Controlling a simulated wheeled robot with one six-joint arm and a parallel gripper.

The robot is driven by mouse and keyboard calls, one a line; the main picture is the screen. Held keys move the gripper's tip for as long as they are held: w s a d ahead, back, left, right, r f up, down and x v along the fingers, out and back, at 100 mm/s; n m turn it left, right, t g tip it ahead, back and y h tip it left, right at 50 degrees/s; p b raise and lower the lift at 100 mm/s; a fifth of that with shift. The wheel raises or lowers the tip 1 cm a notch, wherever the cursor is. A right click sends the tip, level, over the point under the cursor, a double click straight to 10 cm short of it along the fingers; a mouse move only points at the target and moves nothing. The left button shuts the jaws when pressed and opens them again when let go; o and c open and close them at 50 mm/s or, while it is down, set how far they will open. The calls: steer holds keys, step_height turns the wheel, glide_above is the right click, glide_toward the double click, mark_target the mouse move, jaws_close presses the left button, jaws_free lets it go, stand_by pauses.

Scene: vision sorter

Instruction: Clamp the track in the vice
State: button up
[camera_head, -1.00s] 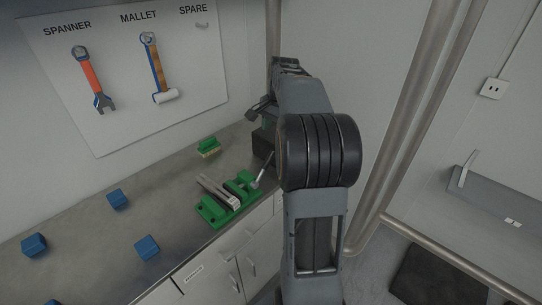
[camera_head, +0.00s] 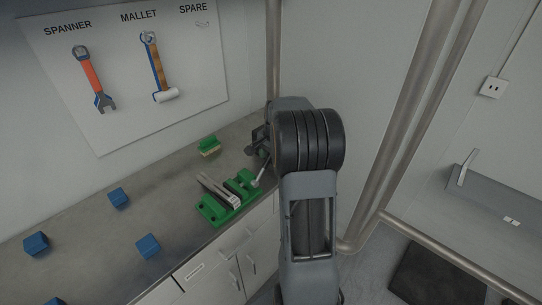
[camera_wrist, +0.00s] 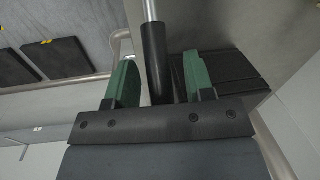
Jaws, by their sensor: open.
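The green vice (camera_head: 232,201) sits at the bench's front edge in the head view. A grey metal bar, seemingly the track (camera_head: 217,190), lies across it between green parts. I cannot tell whether it is gripped. A thin metal lever (camera_head: 263,174) rises from the vice's right side. My gripper (camera_head: 257,142) is behind the vice, partly hidden by my arm. In the wrist view my gripper (camera_wrist: 158,70) is open, with a black grip on a metal rod (camera_wrist: 154,55) between its green fingers. It looks like the lever's handle; contact is unclear.
A dark stepped block (camera_wrist: 228,75) stands close to the right finger. A tool board (camera_head: 125,75) with spanner and mallet hangs behind. Metal posts (camera_head: 400,110) stand right of my arm.

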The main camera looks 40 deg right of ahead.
steer(key=shift+c, duration=0.4)
jaws_close()
